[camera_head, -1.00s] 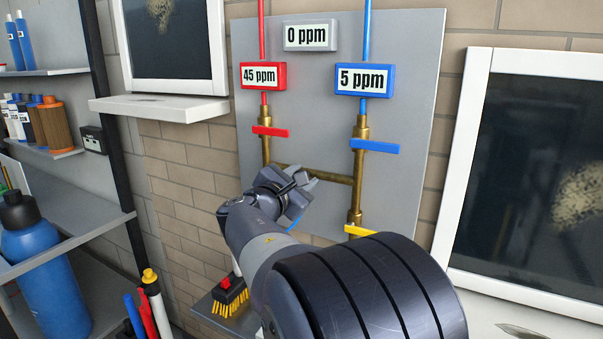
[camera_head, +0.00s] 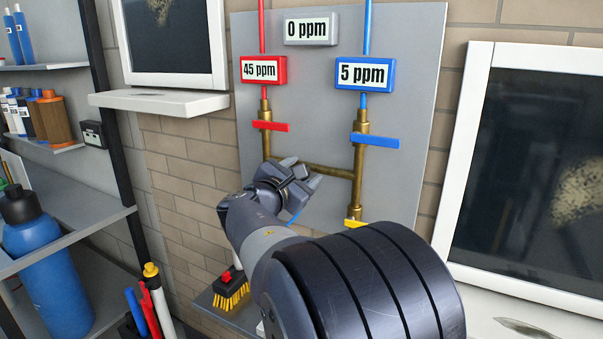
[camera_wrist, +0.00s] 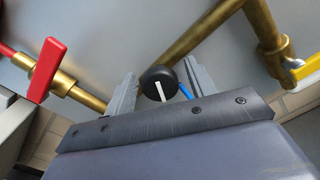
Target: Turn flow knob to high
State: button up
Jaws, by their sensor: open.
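The flow knob (camera_wrist: 158,76) is a round black knob with a white mark, seen in the wrist view. The mark points toward the bottom of that picture, leaning slightly right. My gripper (camera_wrist: 160,70) is open, with one finger on each side of the knob. I cannot tell whether either finger touches it.
A red lever (camera_head: 270,126), a blue lever (camera_head: 375,141) and a yellow lever (camera_head: 354,223) are on the brass pipes (camera_head: 325,171). The displays read 45 ppm (camera_head: 263,71), 5 ppm (camera_head: 365,74) and 0 ppm (camera_head: 311,29). A brush (camera_head: 231,290) lies below; shelves (camera_head: 70,215) stand left.

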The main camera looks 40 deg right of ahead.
jog(key=shift+a, duration=0.1)
jog(key=v, duration=1)
jog(key=shift+s+a, duration=0.15)
jog(key=shift+a, duration=0.15)
jog(key=shift+d, duration=0.15)
jog(key=x, duration=1)
jog(key=shift+d, duration=0.3)
